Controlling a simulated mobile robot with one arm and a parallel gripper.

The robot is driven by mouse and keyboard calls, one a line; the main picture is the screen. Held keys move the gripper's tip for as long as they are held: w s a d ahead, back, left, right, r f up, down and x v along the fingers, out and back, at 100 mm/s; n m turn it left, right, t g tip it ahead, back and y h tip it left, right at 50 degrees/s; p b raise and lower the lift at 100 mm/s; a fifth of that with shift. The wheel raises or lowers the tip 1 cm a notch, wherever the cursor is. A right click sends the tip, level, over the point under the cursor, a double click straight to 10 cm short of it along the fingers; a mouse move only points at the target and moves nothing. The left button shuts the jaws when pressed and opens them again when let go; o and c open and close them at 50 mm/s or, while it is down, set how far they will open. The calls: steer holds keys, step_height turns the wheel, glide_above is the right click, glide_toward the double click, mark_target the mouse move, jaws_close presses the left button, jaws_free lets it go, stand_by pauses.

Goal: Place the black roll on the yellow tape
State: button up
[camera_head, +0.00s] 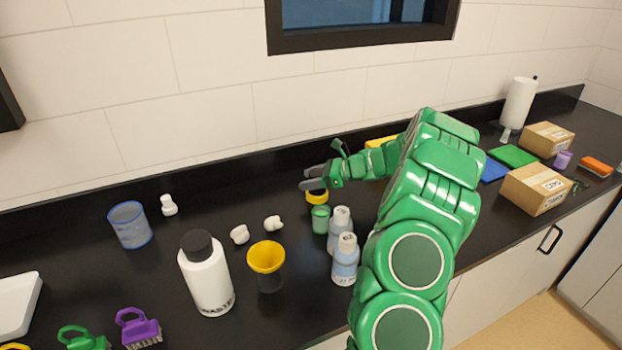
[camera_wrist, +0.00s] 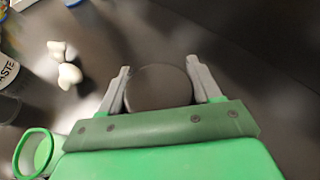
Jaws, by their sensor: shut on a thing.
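The yellow tape (camera_head: 317,197) shows directly below the fingers in the head view, just behind the green cup. No yellow shows around the roll in the wrist view. The roll is hard to make out in the head view, and I cannot tell whether it touches the tape.
A green cup (camera_head: 320,220) and two grey-blue bottles (camera_head: 345,260) stand close in front of the gripper. Cardboard boxes (camera_head: 535,190) are at the right.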

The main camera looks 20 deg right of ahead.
steer(key=shift+f, duration=0.1)
steer(key=o, duration=1.1)
steer(key=shift+r, duration=0.25)
steer(key=v, duration=1.2)
